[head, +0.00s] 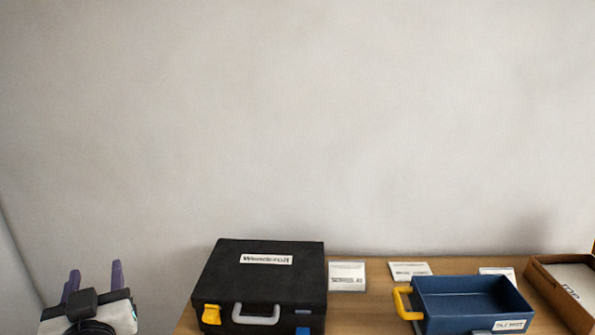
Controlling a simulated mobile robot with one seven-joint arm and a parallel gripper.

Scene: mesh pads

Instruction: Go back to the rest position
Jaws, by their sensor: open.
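My gripper (93,281) is at the lower left of the head view, left of the table. Its purple fingers point up and stand apart, with nothing seen between them. It is clear of the black case and touches nothing that I can see. The lower part of my arm is cut off by the frame's bottom edge.
A closed black case (262,275) with a grey handle and yellow latch stands on the wooden table (372,311). A blue bin (470,297) with a yellow handle and a brown box (545,289) stand to the right. White cards (347,277) lie along the back, near the wall.

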